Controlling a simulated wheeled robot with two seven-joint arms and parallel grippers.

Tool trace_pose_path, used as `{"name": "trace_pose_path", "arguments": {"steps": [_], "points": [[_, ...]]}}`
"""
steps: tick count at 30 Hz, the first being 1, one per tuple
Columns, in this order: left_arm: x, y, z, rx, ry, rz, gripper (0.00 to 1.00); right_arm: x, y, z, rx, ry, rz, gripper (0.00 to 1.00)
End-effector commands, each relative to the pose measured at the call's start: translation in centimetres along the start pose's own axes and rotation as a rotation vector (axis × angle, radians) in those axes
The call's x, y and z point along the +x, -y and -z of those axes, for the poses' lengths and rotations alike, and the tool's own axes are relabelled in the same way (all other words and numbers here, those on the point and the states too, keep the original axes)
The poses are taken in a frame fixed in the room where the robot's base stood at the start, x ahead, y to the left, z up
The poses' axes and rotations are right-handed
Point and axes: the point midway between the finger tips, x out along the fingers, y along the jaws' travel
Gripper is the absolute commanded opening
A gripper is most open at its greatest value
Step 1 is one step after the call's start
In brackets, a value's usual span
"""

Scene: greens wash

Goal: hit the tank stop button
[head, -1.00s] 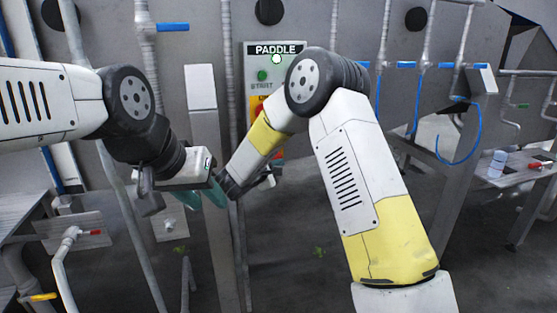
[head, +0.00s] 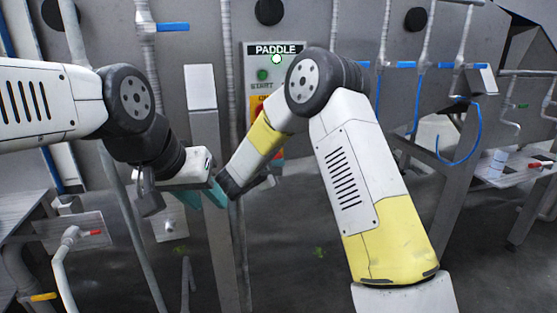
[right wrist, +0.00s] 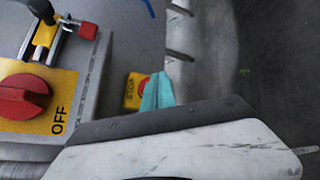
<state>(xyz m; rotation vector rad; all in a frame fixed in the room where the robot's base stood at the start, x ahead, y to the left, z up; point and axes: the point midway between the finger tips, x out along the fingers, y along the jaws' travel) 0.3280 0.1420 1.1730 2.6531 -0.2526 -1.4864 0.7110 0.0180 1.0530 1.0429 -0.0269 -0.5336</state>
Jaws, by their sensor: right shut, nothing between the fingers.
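In the right wrist view, a small yellow box (right wrist: 131,98) carries a red button (right wrist: 145,88) with blurred dark lettering beside it. My right gripper (right wrist: 157,90) has its teal fingers shut and empty. They overlap the right side of the button in the picture; I cannot tell whether they touch it. In the head view, my right gripper's fingertips are hidden, and the right arm covers the lower part of the PADDLE panel (head: 252,62). My left gripper (head: 202,196) is at centre left, its teal fingers apart with nothing seen between them.
A red rotary knob (right wrist: 24,97) sits on a yellow OFF plate (right wrist: 62,87) left of the yellow box. The panel has a lit green lamp (head: 277,59) and a green START button (head: 262,75). A grey post (head: 206,130) stands behind the left gripper.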

Motion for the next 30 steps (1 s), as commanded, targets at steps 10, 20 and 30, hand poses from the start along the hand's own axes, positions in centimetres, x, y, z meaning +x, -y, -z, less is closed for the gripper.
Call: {"name": "trace_pose_path", "arguments": {"steps": [10,20,30], "points": [[0.0,0.0,0.0,0.0,0.0,0.0,0.36,0.11,-0.08,0.07,0.0,0.0,0.0,0.0],[0.0,0.0,0.0,0.0,0.0,0.0,0.36,0.58,-0.44,0.41,0.0,0.0,0.0,0.0],[0.0,0.0,0.0,0.0,0.0,0.0,0.36,0.64,-0.49,0.46,0.0,0.0,0.0,0.0]]}}
